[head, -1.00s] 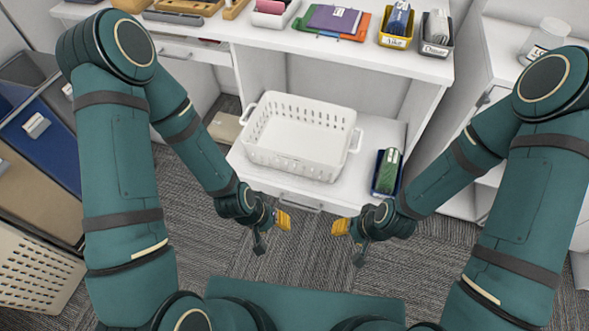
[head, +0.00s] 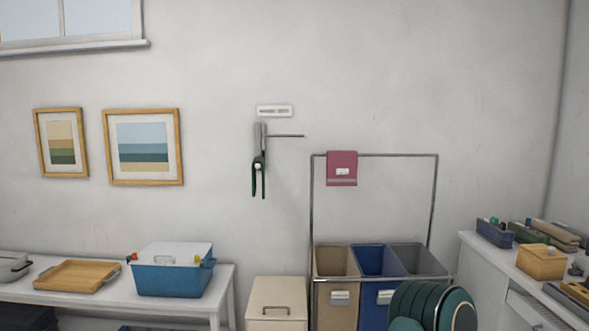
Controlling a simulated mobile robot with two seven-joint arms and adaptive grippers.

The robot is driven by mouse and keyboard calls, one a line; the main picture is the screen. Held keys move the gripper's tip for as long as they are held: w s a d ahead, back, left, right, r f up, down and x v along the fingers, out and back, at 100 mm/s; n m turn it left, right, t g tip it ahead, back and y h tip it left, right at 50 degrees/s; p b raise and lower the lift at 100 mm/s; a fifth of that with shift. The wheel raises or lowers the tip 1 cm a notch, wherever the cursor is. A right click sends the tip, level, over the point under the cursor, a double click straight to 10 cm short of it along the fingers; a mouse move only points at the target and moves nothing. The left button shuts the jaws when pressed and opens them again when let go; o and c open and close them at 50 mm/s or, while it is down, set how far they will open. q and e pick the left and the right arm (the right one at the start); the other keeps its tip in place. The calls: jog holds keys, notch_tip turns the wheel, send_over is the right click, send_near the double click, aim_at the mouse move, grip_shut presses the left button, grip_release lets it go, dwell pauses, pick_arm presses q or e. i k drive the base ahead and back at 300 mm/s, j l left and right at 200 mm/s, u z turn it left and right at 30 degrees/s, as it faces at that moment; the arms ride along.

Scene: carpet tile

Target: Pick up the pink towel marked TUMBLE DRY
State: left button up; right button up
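A pink towel (head: 342,165) hangs over the top bar of a metal-framed laundry sorter (head: 433,190) against the far wall. It has a small white label whose wording is too small to read. The towel hangs free of the bins below it. Neither of my grippers is in this view. Only a rounded dark green part of my own arm shows at the bottom right, in front of the sorter.
The sorter holds beige, blue and grey bins (head: 415,260). A cream lidded bin (head: 276,303) stands left of it. A white table (head: 110,300) with a wooden tray (head: 77,275) and blue cooler-like box (head: 172,272) is further left. A cluttered white counter (head: 495,258) is at right.

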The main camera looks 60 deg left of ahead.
aim_at(341, 166)
jog(key=u, duration=1.75)
jog(key=i+z, duration=0.2)
jog(key=z, duration=0.15)
jog(key=i+j+z, duration=0.1)
jog(key=z, duration=0.2)
jog(key=i+j+z, duration=0.15)
jog(key=z, duration=0.2)
jog(key=i+j+z, duration=0.15)
jog(key=i+j, duration=0.25)
jog(key=i+j+z, duration=0.15)
jog(key=i+j, duration=0.2)
jog(key=j, duration=0.15)
